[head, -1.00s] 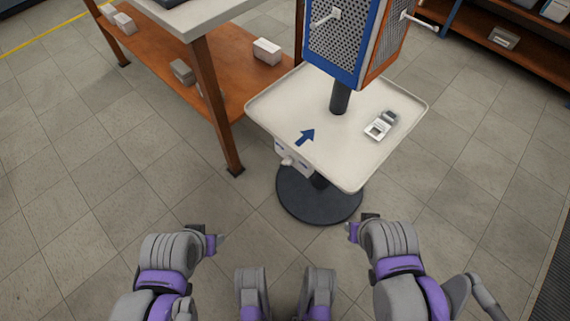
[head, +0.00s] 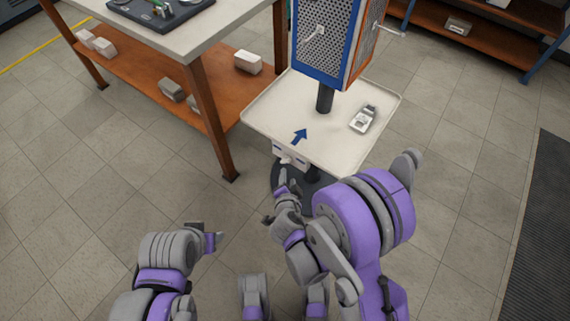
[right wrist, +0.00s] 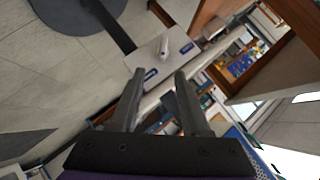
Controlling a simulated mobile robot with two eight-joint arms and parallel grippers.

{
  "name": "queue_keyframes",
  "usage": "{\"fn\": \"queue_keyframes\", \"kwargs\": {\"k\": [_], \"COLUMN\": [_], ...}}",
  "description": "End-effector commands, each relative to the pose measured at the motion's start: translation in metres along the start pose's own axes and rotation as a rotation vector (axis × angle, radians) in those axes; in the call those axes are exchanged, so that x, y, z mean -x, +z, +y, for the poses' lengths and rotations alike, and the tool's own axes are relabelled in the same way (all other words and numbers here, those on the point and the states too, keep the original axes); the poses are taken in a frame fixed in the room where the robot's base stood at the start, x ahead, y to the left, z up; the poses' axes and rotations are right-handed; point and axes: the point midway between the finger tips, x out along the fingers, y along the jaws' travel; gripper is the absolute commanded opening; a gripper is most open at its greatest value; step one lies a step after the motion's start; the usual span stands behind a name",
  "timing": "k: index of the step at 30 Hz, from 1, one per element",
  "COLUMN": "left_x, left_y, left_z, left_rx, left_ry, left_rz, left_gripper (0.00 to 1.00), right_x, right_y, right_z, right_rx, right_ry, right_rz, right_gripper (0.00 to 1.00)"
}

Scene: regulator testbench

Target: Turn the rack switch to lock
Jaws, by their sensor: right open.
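The rack switch (head: 288,155) is a white box with a pale knob, fixed under the front edge of the rack's white tray. In the right wrist view its white plate (right wrist: 172,62) carries a pale lever-like knob (right wrist: 164,46) and two small blue labels, too small to read. My right gripper (head: 284,188) is just below and in front of the box, apart from it. In the right wrist view its two fingers (right wrist: 157,76) are spread and empty, with the knob ahead of the gap. My left gripper (head: 212,238) is low at the left, away from the rack; its jaw gap is unclear.
The tray (head: 262,108) bears a blue arrow and a small grey-white device (head: 363,119). A perforated blue and orange panel (head: 325,40) with hooks rises above it. A workbench (head: 205,30) stands at left, its wooden leg close to the tray.

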Motion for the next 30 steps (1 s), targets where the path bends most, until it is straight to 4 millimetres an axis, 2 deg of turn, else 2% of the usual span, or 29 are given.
{"fn": "queue_keyframes", "kwargs": {"k": [4, 11, 13, 21, 25, 30], "left_x": [0.005, 0.016, 0.021, 0.008, 0.006, 0.005], "left_y": [-0.001, -0.005, -0.007, -0.003, -0.002, -0.001], "left_z": [0.000, 0.000, 0.000, 0.000, 0.000, 0.000], "left_rx": [0.000, 0.000, 0.000, 0.000, 0.000, 0.000], "left_ry": [0.000, 0.000, 0.000, 0.000, 0.000, 0.000], "left_rz": [0.002, 0.006, 0.008, 0.003, 0.002, 0.002], "left_gripper": [0.50, 0.50, 0.50, 0.50, 0.50, 0.50], "right_x": [-0.001, -0.018, -0.028, -0.083, -0.099, -0.108], "right_y": [0.011, 0.010, 0.009, 0.011, 0.011, 0.011], "right_z": [-0.004, -0.005, -0.005, -0.004, -0.005, -0.006], "right_rx": [-0.040, -0.045, -0.046, -0.045, -0.044, -0.044], "right_ry": [-0.031, -0.032, -0.032, -0.031, -0.030, -0.031], "right_rz": [0.000, 0.002, 0.002, 0.001, 0.000, 0.001], "right_gripper": [0.46, 0.46, 0.46, 0.46, 0.46, 0.46]}}
